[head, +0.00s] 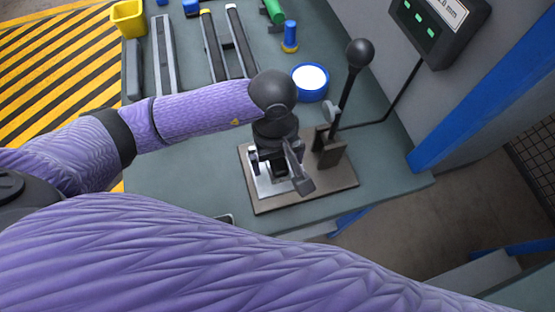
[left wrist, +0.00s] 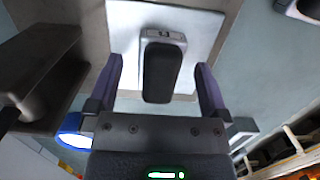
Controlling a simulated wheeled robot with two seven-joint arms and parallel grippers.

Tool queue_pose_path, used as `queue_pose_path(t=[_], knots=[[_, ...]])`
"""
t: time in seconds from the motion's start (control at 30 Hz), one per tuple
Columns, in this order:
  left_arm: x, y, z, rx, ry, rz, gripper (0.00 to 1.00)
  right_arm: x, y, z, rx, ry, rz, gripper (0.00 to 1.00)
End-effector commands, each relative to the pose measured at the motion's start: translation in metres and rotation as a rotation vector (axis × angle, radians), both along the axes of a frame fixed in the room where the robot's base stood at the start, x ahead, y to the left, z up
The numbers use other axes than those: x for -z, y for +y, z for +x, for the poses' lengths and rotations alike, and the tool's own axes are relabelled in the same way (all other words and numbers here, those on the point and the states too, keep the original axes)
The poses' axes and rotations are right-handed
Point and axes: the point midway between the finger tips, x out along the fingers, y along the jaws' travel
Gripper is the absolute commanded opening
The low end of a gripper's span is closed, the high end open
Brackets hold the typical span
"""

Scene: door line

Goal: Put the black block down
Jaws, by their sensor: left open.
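The black block (left wrist: 160,72) lies between the two fingers of my left gripper (left wrist: 158,78) in the left wrist view, with a gap on each side. The gripper is open around it. A grey piece shows at the block's far end, over a pale metal plate (left wrist: 125,22). In the head view my left gripper (head: 275,160) is low over the metal plate (head: 263,181) on a brown base board (head: 333,184). The block is mostly hidden there by the gripper, so its exact contact with the plate is unclear. My right gripper is not in view.
A lever with a black ball knob (head: 359,53) rises from a bracket (head: 329,148) right beside the gripper. A blue-rimmed round dish (head: 310,82) stands behind. Bench surface (head: 190,170) is free to the left.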

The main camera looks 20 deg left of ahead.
Motion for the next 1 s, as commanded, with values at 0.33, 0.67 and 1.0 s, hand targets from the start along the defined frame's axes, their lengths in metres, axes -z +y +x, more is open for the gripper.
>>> queue_pose_path(t=[0.33,0.67,1.0], knots=[[-0.001,0.0,0.0,0.0,0.0,0.0,0.39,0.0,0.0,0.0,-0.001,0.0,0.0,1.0],[-0.001,0.0,0.0,0.0,0.0,0.0,0.0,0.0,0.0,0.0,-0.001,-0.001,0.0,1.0],[-0.037,0.0,0.002,0.001,-0.007,0.0,0.0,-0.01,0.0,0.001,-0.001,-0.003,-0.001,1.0]])
